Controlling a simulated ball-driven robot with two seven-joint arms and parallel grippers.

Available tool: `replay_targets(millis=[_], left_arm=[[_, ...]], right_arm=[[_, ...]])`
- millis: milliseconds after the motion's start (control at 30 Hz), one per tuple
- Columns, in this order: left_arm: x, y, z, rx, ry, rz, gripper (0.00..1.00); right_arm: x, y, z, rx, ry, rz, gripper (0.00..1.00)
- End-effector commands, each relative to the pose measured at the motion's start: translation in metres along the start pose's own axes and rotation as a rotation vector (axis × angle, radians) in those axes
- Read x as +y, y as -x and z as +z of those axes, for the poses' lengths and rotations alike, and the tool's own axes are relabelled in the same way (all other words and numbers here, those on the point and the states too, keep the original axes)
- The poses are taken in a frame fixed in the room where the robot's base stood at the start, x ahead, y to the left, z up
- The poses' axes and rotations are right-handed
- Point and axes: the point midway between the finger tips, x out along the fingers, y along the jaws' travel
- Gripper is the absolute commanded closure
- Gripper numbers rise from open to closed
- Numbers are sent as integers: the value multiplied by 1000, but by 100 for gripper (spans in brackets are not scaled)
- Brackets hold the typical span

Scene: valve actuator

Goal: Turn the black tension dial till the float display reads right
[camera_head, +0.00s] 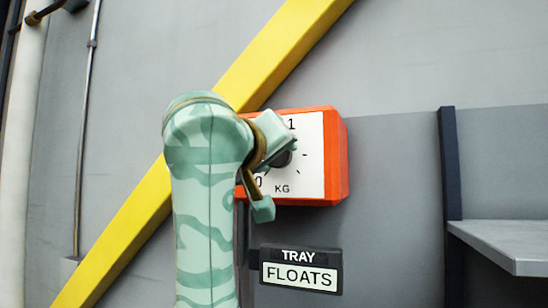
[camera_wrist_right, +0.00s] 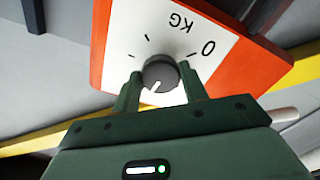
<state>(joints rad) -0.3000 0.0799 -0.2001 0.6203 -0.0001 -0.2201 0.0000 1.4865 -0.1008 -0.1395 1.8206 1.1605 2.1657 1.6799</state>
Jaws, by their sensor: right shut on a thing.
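The black dial (camera_head: 282,158) sits on the white face of an orange box (camera_head: 338,160) marked 0, 1 and KG. In the right wrist view the dial (camera_wrist_right: 160,73) is dark grey, and its white mark points down and slightly left, away from the 0. My right gripper (camera_head: 276,165) covers part of the dial and face in the head view. In the wrist view its two fingers stand either side of the dial, shut on it. The display (camera_head: 300,270) below the box reads FLOATS, under the word TRAY. My left gripper is not in view.
A yellow diagonal beam (camera_head: 285,50) runs across the grey wall behind the box. A grey shelf (camera_head: 505,240) juts out at the right, beside a dark upright post (camera_head: 450,165). A thin pipe (camera_head: 86,130) runs down the wall at left. Wall space right of the box is clear.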

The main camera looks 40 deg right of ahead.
Motion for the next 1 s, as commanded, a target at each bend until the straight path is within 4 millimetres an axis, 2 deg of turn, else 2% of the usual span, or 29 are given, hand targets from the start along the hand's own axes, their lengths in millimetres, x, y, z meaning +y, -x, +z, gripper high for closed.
replay_targets(millis=[300,733,767,800,833,1000], left_arm=[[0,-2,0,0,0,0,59],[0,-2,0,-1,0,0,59],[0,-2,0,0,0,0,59],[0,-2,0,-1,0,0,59],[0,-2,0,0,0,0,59],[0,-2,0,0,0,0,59]], right_arm=[[-3,-1,2,-4,-81,-5,79],[-3,-1,1,-4,-89,-5,79],[-3,-1,1,-4,-89,-5,51],[-3,0,1,-3,-89,-5,40],[-3,0,1,-3,-89,-5,35],[-2,0,1,-2,-89,-3,35]])
